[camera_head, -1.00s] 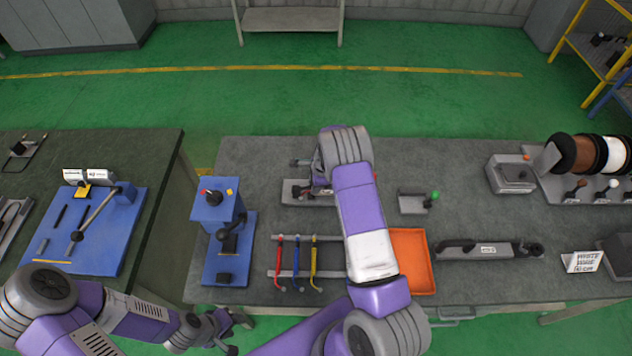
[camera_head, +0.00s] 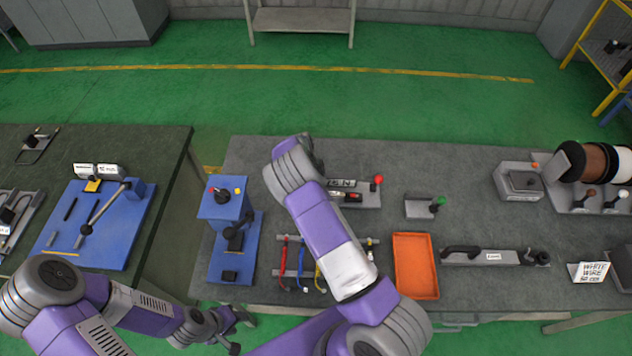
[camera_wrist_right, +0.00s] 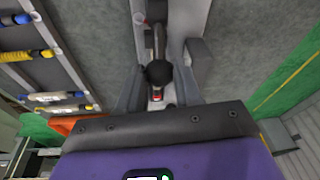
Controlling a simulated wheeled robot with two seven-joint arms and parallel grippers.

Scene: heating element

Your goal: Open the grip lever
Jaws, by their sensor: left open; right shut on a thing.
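A grey fixture with a red knob (camera_head: 378,180) stands on the bench; my right arm hides its left part in the head view. In the right wrist view, a dark lever with a rounded black end (camera_wrist_right: 158,73) runs along a grey base. My right gripper (camera_wrist_right: 160,88) is shut on this lever near its black end. The head view hides this gripper behind my wrist. My left gripper (camera_head: 228,326) is open and empty, low in front of the bench, apart from everything on it.
A blue stand (camera_head: 226,205), a rack of coloured cables (camera_head: 303,274) and an orange tray (camera_head: 415,265) are close to my right arm. A small fixture with a green knob (camera_head: 420,208) stands farther right. The back bench strip is clear.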

